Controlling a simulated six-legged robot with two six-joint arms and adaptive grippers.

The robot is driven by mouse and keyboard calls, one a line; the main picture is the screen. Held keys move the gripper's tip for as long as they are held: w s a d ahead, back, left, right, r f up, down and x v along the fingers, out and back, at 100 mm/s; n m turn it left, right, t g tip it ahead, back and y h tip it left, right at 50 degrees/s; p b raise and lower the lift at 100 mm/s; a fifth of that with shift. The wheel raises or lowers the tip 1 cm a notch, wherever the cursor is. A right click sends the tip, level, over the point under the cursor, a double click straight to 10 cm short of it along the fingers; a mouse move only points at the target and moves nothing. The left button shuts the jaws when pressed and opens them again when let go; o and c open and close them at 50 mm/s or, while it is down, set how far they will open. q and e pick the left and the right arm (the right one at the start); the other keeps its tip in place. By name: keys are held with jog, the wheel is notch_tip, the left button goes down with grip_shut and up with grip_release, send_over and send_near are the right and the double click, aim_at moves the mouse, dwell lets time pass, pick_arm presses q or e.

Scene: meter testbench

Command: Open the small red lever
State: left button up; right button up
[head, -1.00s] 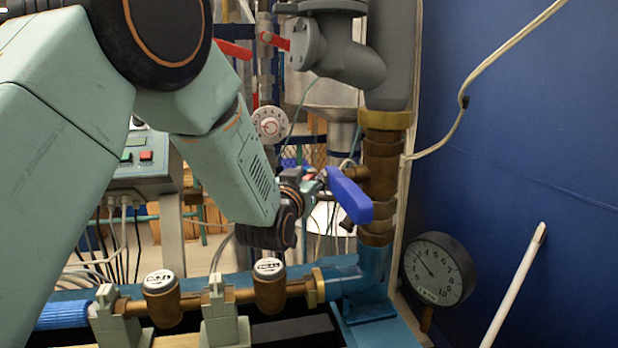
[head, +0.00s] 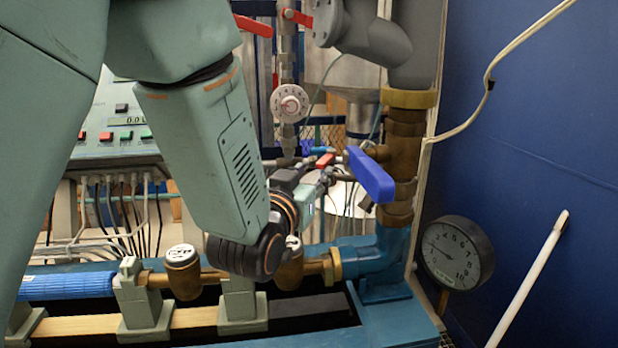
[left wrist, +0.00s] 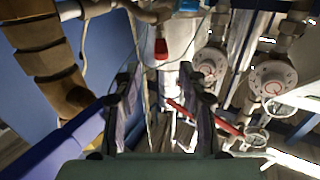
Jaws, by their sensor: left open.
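The small red lever (head: 325,160) sits on thin piping left of the blue valve handle in the head view. In the left wrist view the small red lever (left wrist: 161,47) shows above the space between my fingers, apart from both. My left gripper (left wrist: 160,85) is open and empty, with one finger on each side of the picture's middle. In the head view my left gripper (head: 312,180) is just below and left of the lever, partly hidden by my own wrist. My right gripper is in neither view.
The large blue handle (head: 370,175) on the brass pipe is close on the right. Long red levers (head: 253,26) and a white dial (head: 290,103) are above. Brass meters (head: 182,272) stand below. A round gauge (head: 457,252) is at right.

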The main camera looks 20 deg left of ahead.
pick_arm(q)
jog(key=shift+s, duration=0.45)
jog(key=shift+c, duration=0.2)
